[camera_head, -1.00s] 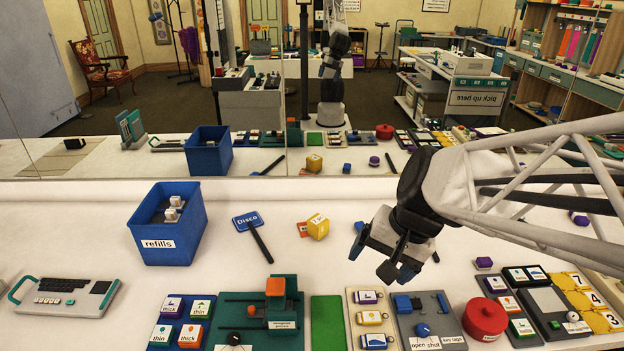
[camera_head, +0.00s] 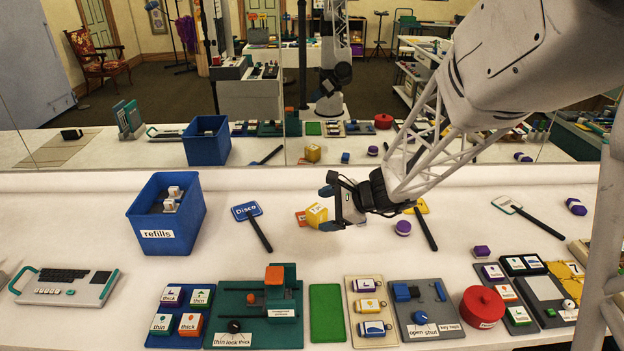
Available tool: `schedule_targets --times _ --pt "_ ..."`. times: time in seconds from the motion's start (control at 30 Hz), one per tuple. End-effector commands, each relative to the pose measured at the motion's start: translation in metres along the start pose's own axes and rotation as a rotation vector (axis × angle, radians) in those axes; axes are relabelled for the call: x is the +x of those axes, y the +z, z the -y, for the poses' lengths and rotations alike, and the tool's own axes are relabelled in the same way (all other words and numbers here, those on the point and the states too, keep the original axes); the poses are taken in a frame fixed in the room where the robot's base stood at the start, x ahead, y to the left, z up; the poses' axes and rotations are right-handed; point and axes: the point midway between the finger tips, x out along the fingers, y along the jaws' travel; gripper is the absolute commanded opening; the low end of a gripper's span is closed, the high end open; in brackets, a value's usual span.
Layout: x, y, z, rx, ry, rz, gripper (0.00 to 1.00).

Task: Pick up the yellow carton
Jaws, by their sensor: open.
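The yellow carton (camera_head: 316,215) is a small yellow block with a pale label on the white table, right of the Disco paddle. My gripper (camera_head: 328,209) is open, with its jaws pointing left at the carton. One blue-tipped finger is toward the back and one toward the front, at the carton's right side. I cannot tell whether they touch it or how far they reach around it.
An orange block (camera_head: 301,218) sits close to the carton's left. The Disco paddle (camera_head: 247,212) and blue refills bin (camera_head: 157,241) are further left. A purple block (camera_head: 403,227) lies right. Trays line the front, including a green mat (camera_head: 326,313). A mirror (camera_head: 375,166) stands behind.

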Motion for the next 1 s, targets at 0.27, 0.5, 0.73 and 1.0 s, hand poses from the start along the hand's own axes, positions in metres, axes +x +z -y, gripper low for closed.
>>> schedule_targets --times 0.27,0.5,0.73,1.0 --pt "0.047 -0.063 0.033 0.300 -0.157 0.043 0.87" --pt "0.082 -0.125 0.052 0.549 -0.296 0.066 0.87" --pt "0.102 -0.168 0.059 0.709 -0.390 0.075 0.87" --pt "0.107 -0.181 0.060 0.754 -0.419 0.077 0.87"
